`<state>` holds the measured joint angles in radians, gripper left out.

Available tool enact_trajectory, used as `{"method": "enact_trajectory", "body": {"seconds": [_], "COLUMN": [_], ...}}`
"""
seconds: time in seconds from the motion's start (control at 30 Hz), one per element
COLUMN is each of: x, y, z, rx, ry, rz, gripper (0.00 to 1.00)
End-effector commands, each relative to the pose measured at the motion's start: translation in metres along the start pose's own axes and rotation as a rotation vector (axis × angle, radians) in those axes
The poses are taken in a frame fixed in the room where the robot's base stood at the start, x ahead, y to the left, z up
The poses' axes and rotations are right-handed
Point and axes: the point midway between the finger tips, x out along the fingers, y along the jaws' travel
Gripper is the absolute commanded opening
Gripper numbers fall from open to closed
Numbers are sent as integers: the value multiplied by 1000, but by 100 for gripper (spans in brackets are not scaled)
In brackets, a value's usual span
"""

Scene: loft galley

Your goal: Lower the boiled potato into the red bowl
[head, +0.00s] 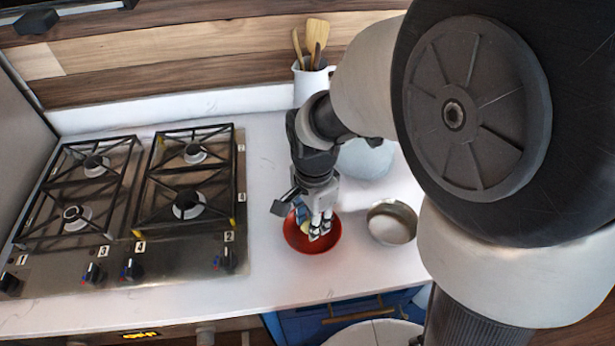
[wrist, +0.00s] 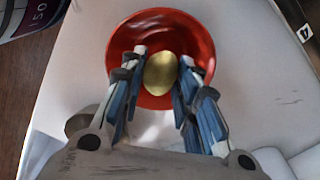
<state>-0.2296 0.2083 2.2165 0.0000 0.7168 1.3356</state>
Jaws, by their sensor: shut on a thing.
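The red bowl (head: 295,238) stands on the white counter between the stove and a metal pot. It also shows in the wrist view (wrist: 150,22). The boiled potato (wrist: 160,73) is yellowish and oval, and in the wrist view it lies between my fingertips, over the bowl's inside. My gripper (wrist: 158,82) is shut on the potato. In the head view my gripper (head: 319,228) points down at the bowl and mostly hides the potato. I cannot tell whether the potato touches the bowl's bottom.
A metal pot (head: 392,222) stands close to the right of the bowl. The gas stove (head: 130,205) is on the left. A white jug with wooden utensils (head: 312,80) and a pale rounded vessel (head: 366,160) stand behind. Bare counter lies in front of the bowl.

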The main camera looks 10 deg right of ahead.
Motion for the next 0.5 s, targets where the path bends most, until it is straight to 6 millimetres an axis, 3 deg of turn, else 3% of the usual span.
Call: {"method": "enact_trajectory", "body": {"seconds": [0.5], "x": [7], "y": [0], "z": [0], "rx": [0], "ry": [0], "rz": [1], "gripper": [9]}}
